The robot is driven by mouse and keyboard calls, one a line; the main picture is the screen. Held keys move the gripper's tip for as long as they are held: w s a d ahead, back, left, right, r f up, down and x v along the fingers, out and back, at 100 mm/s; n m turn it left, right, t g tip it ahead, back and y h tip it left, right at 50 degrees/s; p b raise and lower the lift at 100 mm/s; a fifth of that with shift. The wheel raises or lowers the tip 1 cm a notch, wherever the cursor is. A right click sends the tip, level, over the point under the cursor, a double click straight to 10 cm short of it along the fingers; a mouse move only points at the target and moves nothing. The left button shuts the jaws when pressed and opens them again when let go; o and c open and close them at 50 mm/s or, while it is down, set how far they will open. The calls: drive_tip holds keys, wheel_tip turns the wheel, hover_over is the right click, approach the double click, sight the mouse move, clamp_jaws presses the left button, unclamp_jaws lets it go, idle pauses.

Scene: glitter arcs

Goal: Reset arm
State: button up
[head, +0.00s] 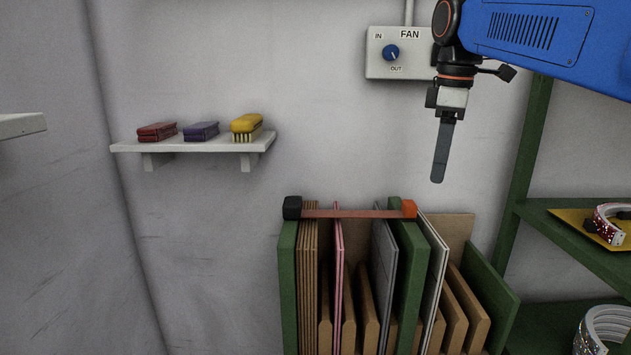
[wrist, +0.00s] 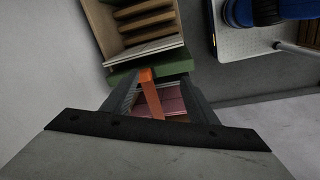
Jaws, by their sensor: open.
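My gripper (head: 438,180) hangs pointing down in front of the back wall, above the right part of the board rack. In the head view it is seen edge-on, so one finger hides the other. The wrist view shows two dark fingers (wrist: 156,80) spread apart with nothing held between them. My blue arm reaches in from the upper right. Below the fingers, a reddish bar (head: 350,214) with a black end and an orange end lies across the top of the rack; it also shows in the wrist view (wrist: 151,97). The gripper is apart from it.
The green rack (head: 287,290) holds several upright boards. A fan control box (head: 385,66) is on the wall close behind my arm. A wall shelf (head: 190,146) with three brushes is left. A green shelf unit (head: 560,222) stands right. The wall between is clear.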

drive_tip(key=s+d+f+m+t, duration=0.1)
drive_tip(key=s+f+m, duration=0.5)
drive_tip(key=s+f, duration=0.5)
drive_tip(key=s+d+f+m+t, duration=0.2)
drive_tip(key=s+f+m, duration=0.5)
drive_tip(key=f, duration=1.2)
drive_tip(key=s, duration=0.4)
drive_tip(key=shift+s+d+f+t, duration=0.25)
drive_tip(key=shift+t, duration=0.05)
